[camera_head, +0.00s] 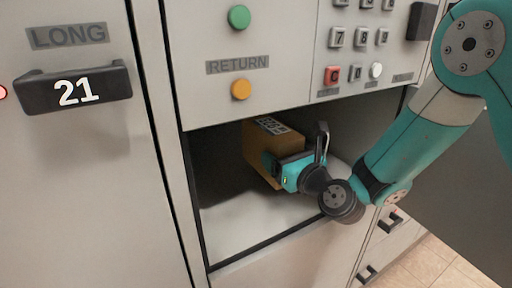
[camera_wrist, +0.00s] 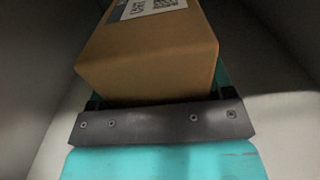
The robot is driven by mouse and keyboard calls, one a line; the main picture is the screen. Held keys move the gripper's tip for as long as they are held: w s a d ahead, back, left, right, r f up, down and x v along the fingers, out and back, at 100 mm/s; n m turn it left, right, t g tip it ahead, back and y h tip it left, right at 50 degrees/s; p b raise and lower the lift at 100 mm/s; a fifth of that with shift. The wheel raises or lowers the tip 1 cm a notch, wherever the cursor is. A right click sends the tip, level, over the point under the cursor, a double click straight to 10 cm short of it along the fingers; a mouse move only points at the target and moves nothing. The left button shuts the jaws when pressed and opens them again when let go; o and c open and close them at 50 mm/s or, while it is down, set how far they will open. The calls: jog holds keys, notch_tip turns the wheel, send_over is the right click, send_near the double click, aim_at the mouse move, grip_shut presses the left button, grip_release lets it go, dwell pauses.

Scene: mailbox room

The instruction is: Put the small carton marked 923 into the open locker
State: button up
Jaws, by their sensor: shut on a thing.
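The small carton (camera_head: 258,143) is a brown box with a white printed label on top. Its number is too small to read. It is inside the open locker (camera_head: 225,245), a dark compartment below the keypad panel. My gripper (camera_head: 277,165) reaches in through the opening and is shut on the carton. In the wrist view the carton (camera_wrist: 150,55) sits just beyond the dark bar of my gripper (camera_wrist: 155,108), with part of its label at the top edge. The far fingertips are hidden. I cannot tell whether the carton touches the locker floor.
A panel above the opening has a keypad (camera_head: 357,50), a green button (camera_head: 239,17) and an orange button (camera_head: 241,89) under "RETURN". A closed door with a black handle marked 21 (camera_head: 77,90) stands at left. Closed drawers with handles (camera_head: 368,273) are at lower right.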

jog(key=shift+w+a+r, duration=0.1)
jog(key=shift+w+a, duration=0.1)
jog(key=shift+w, duration=0.25)
jog(key=shift+w+a, duration=0.15)
jog(key=shift+w, duration=0.3)
jog(key=f+b, duration=0.3)
jog(key=f, duration=0.1)
jog(key=shift+a+b, duration=0.25)
jog(key=shift+b, duration=0.05)
jog(key=shift+r, duration=0.1)
